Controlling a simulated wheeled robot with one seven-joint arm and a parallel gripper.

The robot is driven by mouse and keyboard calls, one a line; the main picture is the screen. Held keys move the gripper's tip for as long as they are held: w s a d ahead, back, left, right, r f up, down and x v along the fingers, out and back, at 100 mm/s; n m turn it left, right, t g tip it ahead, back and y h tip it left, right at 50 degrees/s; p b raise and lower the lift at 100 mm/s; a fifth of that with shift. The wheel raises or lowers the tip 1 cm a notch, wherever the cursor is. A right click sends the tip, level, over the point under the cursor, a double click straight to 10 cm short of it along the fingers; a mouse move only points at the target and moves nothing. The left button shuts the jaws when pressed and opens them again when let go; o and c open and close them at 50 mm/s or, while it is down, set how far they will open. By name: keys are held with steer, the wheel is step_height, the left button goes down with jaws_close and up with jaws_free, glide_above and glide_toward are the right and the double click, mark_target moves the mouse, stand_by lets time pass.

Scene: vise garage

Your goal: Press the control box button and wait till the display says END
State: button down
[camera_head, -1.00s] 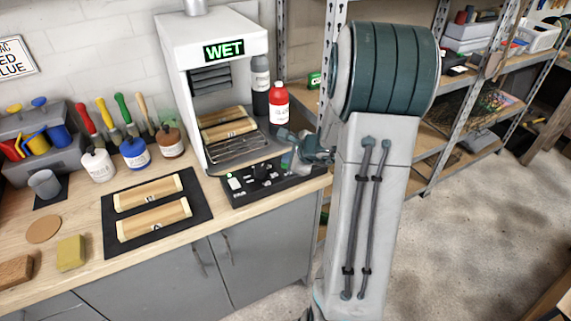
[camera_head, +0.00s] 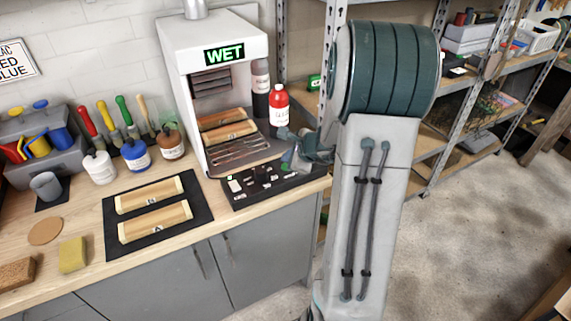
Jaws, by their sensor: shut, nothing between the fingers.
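The white cabinet (camera_head: 171,50) stands on the wooden bench with its display (camera_head: 224,54) reading WET in green. Two wooden pieces (camera_head: 228,130) lie inside it on a wire rack, in a reddish light. The dark control box (camera_head: 262,188) lies in front of the cabinet's opening, with small light labels and knobs on top. My gripper (camera_head: 288,162) is at the control box's right end, pointing down, with its fingers shut and empty. A green spot, perhaps the button, shows right by the fingertips. I cannot tell if they touch it.
A red bottle (camera_head: 279,108) and a dark bottle (camera_head: 260,85) stand close behind my gripper. A black mat (camera_head: 190,232) with two wooden pieces lies left of the control box. Paint jars (camera_head: 135,155), brushes and sponges fill the bench's left. Metal shelves (camera_head: 440,150) stand at right.

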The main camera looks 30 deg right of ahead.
steer(key=shift+r, duration=0.1)
step_height(320, 180, up, 5)
steer(key=p, duration=0.4)
stand_by(0.8)
